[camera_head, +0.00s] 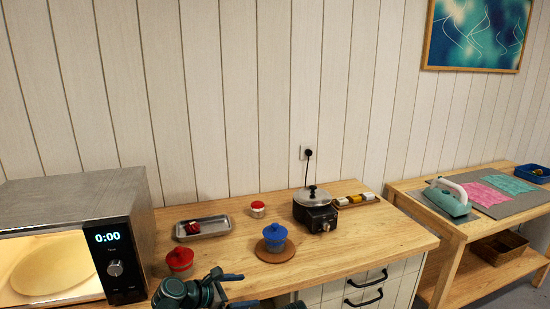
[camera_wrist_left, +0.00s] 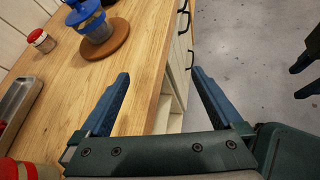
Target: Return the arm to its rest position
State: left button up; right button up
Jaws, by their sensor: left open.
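My left gripper (camera_head: 240,290) is at the bottom of the head view, by the front edge of the wooden counter. In the left wrist view my left gripper (camera_wrist_left: 160,72) has its two blue fingers spread wide, with nothing between them. It is apart from the pots. Dark teal and blue parts at the right edge of the left wrist view look like my right gripper (camera_wrist_left: 308,55); they are cut off, so its jaws cannot be judged.
The counter (camera_head: 370,240) holds a blue pot (camera_head: 275,237) on a round cork mat, a red pot (camera_head: 180,260), a metal tray (camera_head: 214,228), a red-lidded jar (camera_head: 257,209) and a lidded cooker (camera_head: 315,215). A lit microwave (camera_head: 120,260) stands left. Floor (camera_wrist_left: 235,45) is open beyond the counter edge.

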pick_arm(q)
jog(key=s+a+f+m+g+y, duration=0.35)
jog(key=s+f+m+y, duration=0.2)
jog(key=m, duration=0.65)
jog(key=s+a+f+m+g+y, duration=0.3)
jog(key=s+a+f+m+y, duration=0.25)
jog(key=m, duration=0.55)
jog(key=s+d+r+m+p, duration=0.1)
jog(key=s+d+m, duration=0.1)
jog(key=d, duration=0.4)
jog(key=s+d+r+m+g+p, duration=0.1)
jog(key=s+d, duration=0.4)
jog(key=d, duration=0.1)
jog(key=shift+m, duration=0.4)
